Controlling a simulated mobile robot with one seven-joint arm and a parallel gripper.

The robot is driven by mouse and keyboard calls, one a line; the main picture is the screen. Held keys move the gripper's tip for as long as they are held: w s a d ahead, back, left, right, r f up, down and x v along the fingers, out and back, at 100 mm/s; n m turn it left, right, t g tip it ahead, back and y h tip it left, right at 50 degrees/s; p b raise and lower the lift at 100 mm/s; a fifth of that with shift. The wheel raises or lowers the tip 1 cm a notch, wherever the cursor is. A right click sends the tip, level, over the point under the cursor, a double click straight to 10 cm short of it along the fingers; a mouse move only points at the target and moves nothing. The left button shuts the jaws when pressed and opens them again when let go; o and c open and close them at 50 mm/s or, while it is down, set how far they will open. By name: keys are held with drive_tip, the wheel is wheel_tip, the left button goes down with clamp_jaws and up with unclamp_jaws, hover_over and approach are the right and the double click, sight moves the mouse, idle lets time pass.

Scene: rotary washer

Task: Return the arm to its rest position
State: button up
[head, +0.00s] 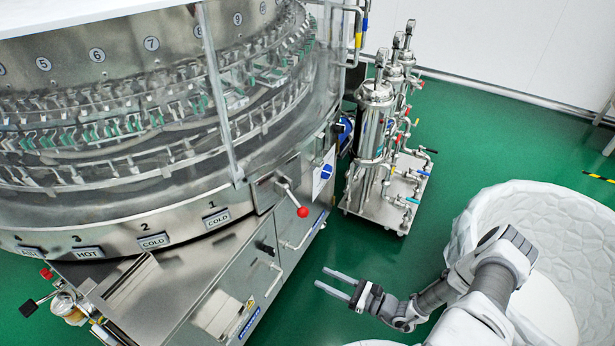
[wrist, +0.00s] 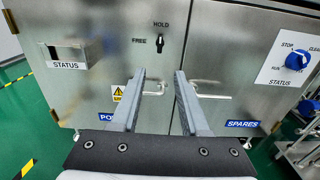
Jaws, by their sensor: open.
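My gripper (head: 336,283) is open and empty at the lower right of the head view, over the green floor in front of the washer. In the wrist view its two fingers (wrist: 159,76) stand apart with nothing between them. They point toward the steel cabinet doors (wrist: 240,60). The fingers overlap the door handles in that view; contact cannot be told there, but the head view shows floor between the gripper and the cabinet. My arm (head: 440,292) is bent and reaches left from the white structure at the right.
The rotary washer (head: 110,185) fills the left, with a red-knobbed lever (head: 302,211) on its near side. A wheeled filter stand (head: 388,190) is at the back centre. A blue rotary knob (wrist: 298,60) and a HOLD/FREE switch (wrist: 161,36) sit on the cabinet. The green floor (head: 380,250) between is clear.

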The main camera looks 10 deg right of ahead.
wheel_tip(320, 180, up, 27)
drive_tip(key=s+n+g+h, duration=0.1)
drive_tip(key=n+g+h, duration=0.4)
drive_tip(key=n+g, duration=0.95)
drive_tip(key=s+r+n+t+h, duration=0.5)
drive_tip(key=s+r+n, duration=0.15)
drive_tip(key=r, duration=0.45)
drive_tip(key=s+r+n+t+h, duration=0.45)
drive_tip(key=s+r, duration=0.25)
drive_tip(key=r, duration=0.4)
wheel_tip(320, 180, up, 19)
drive_tip(key=p, duration=1.9)
drive_tip(key=shift+d, duration=0.3)
